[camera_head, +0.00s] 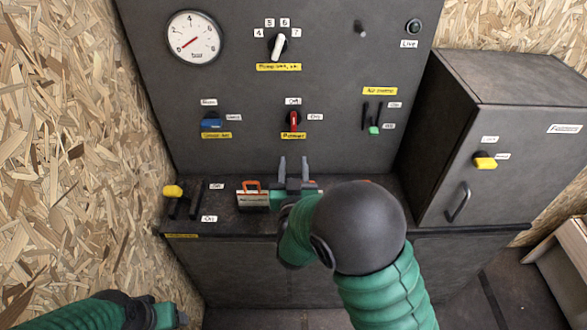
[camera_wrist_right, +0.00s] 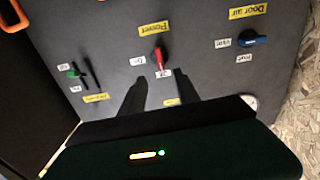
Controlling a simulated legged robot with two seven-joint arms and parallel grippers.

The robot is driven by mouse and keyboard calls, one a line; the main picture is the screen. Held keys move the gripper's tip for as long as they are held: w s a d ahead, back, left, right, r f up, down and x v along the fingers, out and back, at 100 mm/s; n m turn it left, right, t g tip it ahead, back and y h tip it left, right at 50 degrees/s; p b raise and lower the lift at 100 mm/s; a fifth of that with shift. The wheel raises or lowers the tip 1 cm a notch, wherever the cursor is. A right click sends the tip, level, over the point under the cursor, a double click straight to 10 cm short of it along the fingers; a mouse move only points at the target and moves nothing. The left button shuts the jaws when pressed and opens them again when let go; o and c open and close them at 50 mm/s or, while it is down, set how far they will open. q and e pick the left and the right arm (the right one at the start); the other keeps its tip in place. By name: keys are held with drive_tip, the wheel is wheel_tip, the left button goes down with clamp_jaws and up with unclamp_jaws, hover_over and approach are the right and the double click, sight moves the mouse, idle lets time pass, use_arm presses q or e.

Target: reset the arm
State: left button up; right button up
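My right arm, in green sleeving, reaches up from the bottom right in the head view. My right gripper (camera_head: 294,165) is open and empty, with two grey fingers parallel and a gap between them. It is over the console ledge, in front of the panel and below the red power knob (camera_head: 293,120). The right wrist view also shows the two dark fingers apart, with the red knob (camera_wrist_right: 158,58) just beyond the gap. My left gripper (camera_head: 168,316) is low at the bottom left; its fingers are too small and cut off to read.
The dark panel (camera_head: 340,75) carries a gauge (camera_head: 193,38), a white-pointer dial (camera_head: 278,46), a blue knob (camera_head: 212,120) and a green-tipped slider (camera_head: 373,129). A yellow lever (camera_head: 173,191) and an orange-handled item (camera_head: 252,198) are on the ledge. A cabinet (camera_head: 500,130) stands right.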

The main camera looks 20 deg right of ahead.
drive_tip(key=shift+s+a, duration=0.1)
drive_tip(key=shift+s, duration=0.4)
drive_tip(key=s+d+f+n+g+y+p, duration=0.1)
drive_tip(key=s+f+g, duration=0.1)
drive_tip(key=s+g, duration=0.3)
drive_tip(key=s+d+f+n+g+y+p, duration=0.1)
drive_tip(key=s+g, duration=0.4)
drive_tip(key=s, duration=0.6)
drive_tip(key=s+f+n+g+y+p, duration=0.1)
drive_tip(key=s+f+g+y+p, duration=0.1)
drive_tip(key=s, duration=0.6)
wheel_tip(320, 180, down, 4)
drive_tip(key=g+y, duration=0.1)
drive_tip(key=g, duration=0.1)
drive_tip(key=shift+s+d+r+g, duration=0.25)
drive_tip(key=shift+s+d+g, duration=0.15)
